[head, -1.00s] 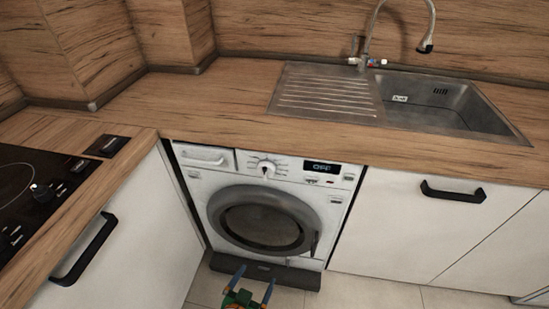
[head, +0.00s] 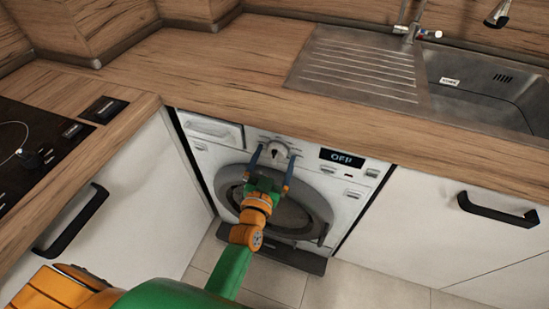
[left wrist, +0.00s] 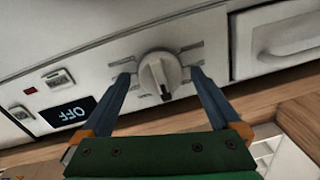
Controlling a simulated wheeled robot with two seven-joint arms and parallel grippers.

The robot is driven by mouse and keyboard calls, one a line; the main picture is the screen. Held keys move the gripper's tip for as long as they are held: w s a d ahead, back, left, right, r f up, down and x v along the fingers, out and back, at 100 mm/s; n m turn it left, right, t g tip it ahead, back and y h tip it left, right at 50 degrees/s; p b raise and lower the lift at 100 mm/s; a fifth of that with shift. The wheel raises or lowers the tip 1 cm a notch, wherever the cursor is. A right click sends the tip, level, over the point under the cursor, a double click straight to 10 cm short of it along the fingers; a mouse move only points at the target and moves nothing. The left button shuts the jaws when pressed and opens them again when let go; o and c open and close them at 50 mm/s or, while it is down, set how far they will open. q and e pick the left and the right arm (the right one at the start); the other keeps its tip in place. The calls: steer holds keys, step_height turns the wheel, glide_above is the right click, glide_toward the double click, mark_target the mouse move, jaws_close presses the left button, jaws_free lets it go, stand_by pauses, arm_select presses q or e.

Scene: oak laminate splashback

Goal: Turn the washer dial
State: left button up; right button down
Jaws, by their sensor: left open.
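The washer (head: 345,205) is white with a dark round door and stands under the wooden counter. Its dial (head: 278,150) is a pale round knob at the top of the front, left of a display (head: 342,157) reading OFF. In the left wrist view the dial (left wrist: 160,74) has a dark pointer mark. My left gripper (head: 275,154) is open, with one blue finger on each side of the dial. In the left wrist view there are gaps between the fingers (left wrist: 160,75) and the knob; whether the tips touch the panel I cannot tell. My right gripper is not in view.
A detergent drawer (head: 212,130) is left of the dial. The counter edge (head: 290,128) runs just above the panel. A white cabinet with a black handle (head: 495,210) stands to the right, another handle (head: 72,222) to the left. A steel sink (head: 480,85) is above.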

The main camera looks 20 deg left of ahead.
arm_select(q)
steer(key=c, duration=1.4)
steer(key=shift+r, duration=0.1)
steer(key=shift+o, duration=0.2)
steer(key=shift+n, duration=0.3)
steer(key=n+p, duration=0.1)
steer(key=n, duration=0.1)
steer(key=shift+r+n+p, duration=0.1)
steer(key=shift+n+p, duration=0.25)
steer(key=shift+n, duration=0.05)
steer(key=n+p, duration=0.1)
steer(key=n, duration=0.3)
steer(key=shift+a+n, duration=0.1)
steer(key=shift+n, duration=0.3)
steer(key=shift+n+g, duration=0.3)
steer(key=o, duration=1.4)
steer(key=shift+c, duration=0.2)
